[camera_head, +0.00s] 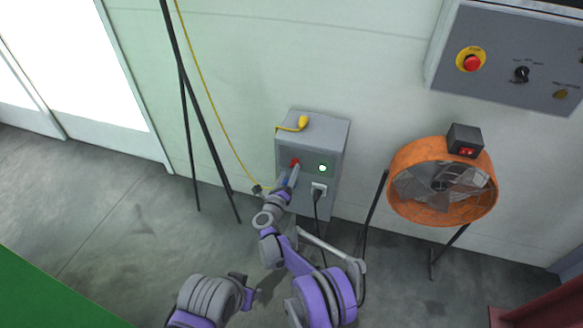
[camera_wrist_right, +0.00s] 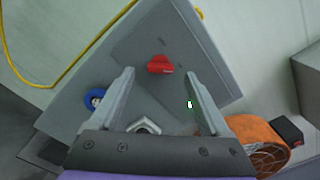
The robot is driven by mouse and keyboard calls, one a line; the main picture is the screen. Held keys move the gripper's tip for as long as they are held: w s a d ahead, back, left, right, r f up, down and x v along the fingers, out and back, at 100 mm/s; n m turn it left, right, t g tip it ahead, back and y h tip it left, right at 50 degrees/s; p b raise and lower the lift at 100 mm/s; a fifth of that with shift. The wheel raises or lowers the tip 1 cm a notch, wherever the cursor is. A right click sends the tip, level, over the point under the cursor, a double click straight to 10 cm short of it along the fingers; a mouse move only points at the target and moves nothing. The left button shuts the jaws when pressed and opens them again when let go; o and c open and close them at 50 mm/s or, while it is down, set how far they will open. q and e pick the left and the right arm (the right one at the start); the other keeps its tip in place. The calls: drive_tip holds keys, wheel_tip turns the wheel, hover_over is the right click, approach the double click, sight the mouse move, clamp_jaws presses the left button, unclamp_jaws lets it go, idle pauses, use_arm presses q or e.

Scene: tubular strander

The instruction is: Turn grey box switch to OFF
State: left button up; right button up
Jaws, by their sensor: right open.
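The grey box (camera_head: 338,150) stands against the wall in the head view, with a red switch (camera_head: 294,162) on its front. In the right wrist view the red switch (camera_wrist_right: 160,65) is a knob whose grip lies roughly across the picture. My right gripper (camera_head: 288,178) is in front of the box, just below the switch in the head view. In the right wrist view my right gripper (camera_wrist_right: 161,77) is open, its fingertips to either side of the knob. I cannot tell whether they touch it. The switch's position labels are not readable.
A lit green lamp (camera_head: 323,168) and a plugged-in black plug (camera_head: 319,189) are right of the switch. A black stand (camera_head: 195,105) is left; an orange fan (camera_head: 441,188) and wall control panel (camera_head: 500,60) are right.

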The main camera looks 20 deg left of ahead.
sight(292, 165)
drive_tip(key=shift+w, duration=1.9)
clamp_jaws()
